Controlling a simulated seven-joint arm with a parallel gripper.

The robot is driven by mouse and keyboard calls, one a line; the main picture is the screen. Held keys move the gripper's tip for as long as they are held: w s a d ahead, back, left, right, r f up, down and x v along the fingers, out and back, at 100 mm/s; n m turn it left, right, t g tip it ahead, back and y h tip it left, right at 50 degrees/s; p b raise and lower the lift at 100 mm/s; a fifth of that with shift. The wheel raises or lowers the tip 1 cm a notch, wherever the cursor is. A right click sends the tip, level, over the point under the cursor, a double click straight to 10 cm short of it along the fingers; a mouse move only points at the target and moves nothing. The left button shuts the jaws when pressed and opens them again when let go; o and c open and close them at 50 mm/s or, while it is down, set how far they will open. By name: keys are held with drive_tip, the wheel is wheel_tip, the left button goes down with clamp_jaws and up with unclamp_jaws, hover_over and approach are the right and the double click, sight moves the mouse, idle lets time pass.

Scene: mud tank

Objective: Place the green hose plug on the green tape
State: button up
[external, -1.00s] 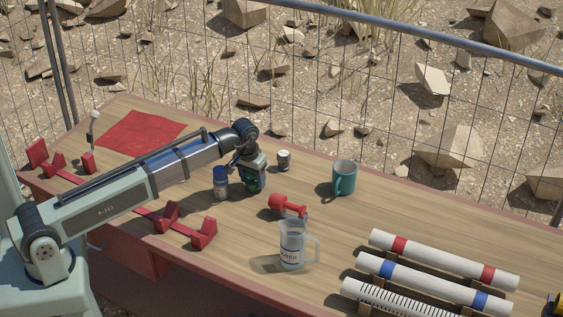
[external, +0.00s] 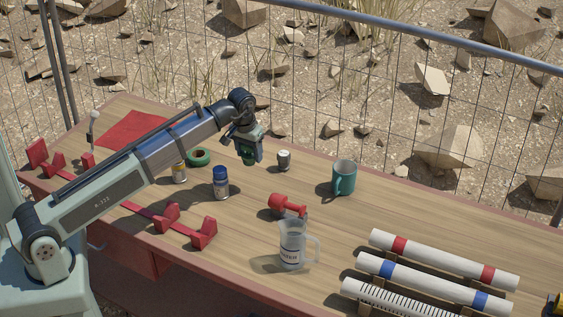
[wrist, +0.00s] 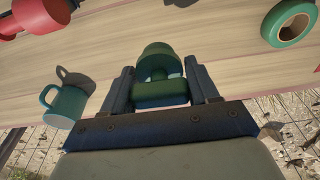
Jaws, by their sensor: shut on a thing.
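My gripper (wrist: 159,88) is shut on the green hose plug (wrist: 156,65), which sits between the two fingers in the wrist view. In the external view my gripper (external: 249,157) is raised above the table, and the plug is hard to make out against the dark fingers. The green tape (external: 198,157) is a ring lying flat on the table, left of my gripper. It also shows in the wrist view (wrist: 273,27) at the top right, apart from the plug, with its hole empty.
Near the tape stand a yellow-banded bottle (external: 179,172) and a blue-capped bottle (external: 221,184). A red cloth (external: 130,130) lies at the back left.

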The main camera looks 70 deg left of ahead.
drive_tip(key=s+a+r+n, duration=0.1)
drive_tip(key=s+a, duration=0.2)
drive_tip(key=a, duration=0.3)
drive_tip(key=s+a+r+n, duration=0.1)
drive_tip(key=s+a, duration=0.2)
drive_tip(key=a, duration=0.3)
drive_tip(key=r+n, duration=0.1)
hover_over(203, 152)
drive_tip(key=shift+s+d+f+m, duration=0.1)
drive_tip(key=shift+f+m, duration=0.35)
drive_tip(key=shift+f, duration=1.2)
drive_tip(key=shift+s+d+f+m, duration=0.15)
drive_tip(key=shift+f+m, duration=0.35)
drive_tip(key=shift+f, duration=1.1)
drive_tip(key=shift+d+f+m, duration=0.1)
drive_tip(key=shift+f+m, duration=0.35)
drive_tip(key=shift+f, duration=1.2)
drive_tip(key=shift+f, duration=0.15)
drive_tip(key=o, duration=1.1)
drive_tip(key=shift+c, duration=0.2)
wheel_tip(203, 152, up, 12)
drive_tip(key=s+d, duration=0.1)
drive_tip(key=shift+d, duration=0.15)
